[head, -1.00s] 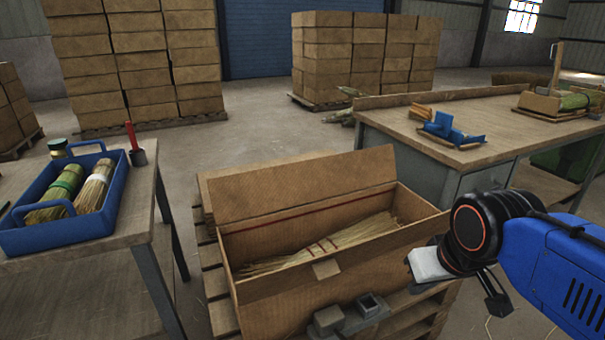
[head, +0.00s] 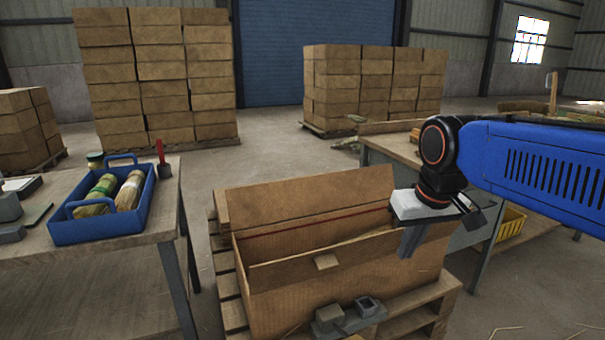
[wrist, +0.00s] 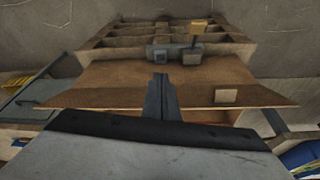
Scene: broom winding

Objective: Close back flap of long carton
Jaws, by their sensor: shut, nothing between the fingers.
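The long carton (head: 350,290) sits on a pallet, its top still partly open. Its back flap (head: 305,200) stands up along the far side, tilted. The front flap (head: 295,268) runs along the near edge and bears a small pale tab (head: 327,261); the tab also shows in the wrist view (wrist: 226,96). My gripper (head: 407,252) is shut and empty, pointing down at the carton's right part, overlapping the front flap in the head view. In the wrist view my gripper (wrist: 160,78) shows over the carton; contact is unclear. The carton's inside is mostly hidden.
Grey blocks (head: 329,317) sit by the carton's front on the pallet (head: 415,325). A blue tray (head: 105,228) with brushes stands on the left table. Another table stands behind my arm at right. Stacked boxes (head: 160,75) stand at the back.

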